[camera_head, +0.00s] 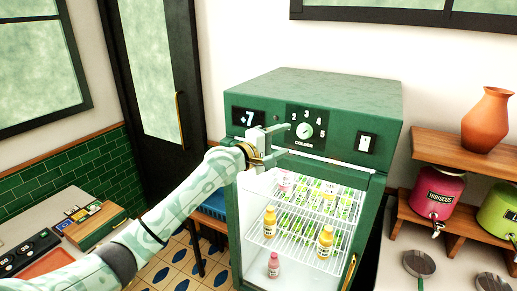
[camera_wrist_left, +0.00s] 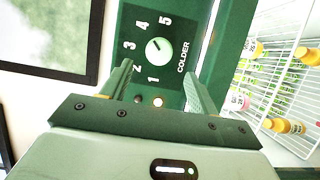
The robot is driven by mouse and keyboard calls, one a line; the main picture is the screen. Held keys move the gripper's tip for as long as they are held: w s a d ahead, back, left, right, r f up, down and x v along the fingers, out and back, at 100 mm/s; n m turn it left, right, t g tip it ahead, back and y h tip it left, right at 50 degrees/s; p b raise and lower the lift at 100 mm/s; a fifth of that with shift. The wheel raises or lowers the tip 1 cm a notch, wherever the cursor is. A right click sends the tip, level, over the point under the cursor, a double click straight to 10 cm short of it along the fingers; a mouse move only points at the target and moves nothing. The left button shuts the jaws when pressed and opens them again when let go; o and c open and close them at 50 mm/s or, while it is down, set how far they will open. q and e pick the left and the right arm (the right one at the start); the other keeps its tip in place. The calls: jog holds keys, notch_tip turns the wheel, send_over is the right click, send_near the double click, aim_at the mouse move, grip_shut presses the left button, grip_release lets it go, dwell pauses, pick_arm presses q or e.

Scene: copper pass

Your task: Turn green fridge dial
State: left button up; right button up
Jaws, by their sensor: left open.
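The green fridge (camera_head: 332,95) stands against the wall. Its dial (camera_head: 305,130) is a round pale knob on a dark panel numbered 1 to 5 with the word COLDER; it also shows in the left wrist view (camera_wrist_left: 158,50). I cannot surely read the dial's setting. My left gripper (camera_head: 284,141) is open and empty in front of the panel, just left of and a little below the dial. In the left wrist view its fingers (camera_wrist_left: 158,76) point toward the dial, which shows between and beyond their tips, apparently apart from them. My right gripper is not in view.
Bottles (camera_head: 325,242) stand on wire shelves below. Wooden shelves with a terracotta vase (camera_head: 485,120) and a hibiscus dispenser (camera_head: 437,193) are at the right.

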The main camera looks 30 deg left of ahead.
pick_arm(q)
jog(key=b+v, duration=0.1)
jog(key=v, duration=0.9)
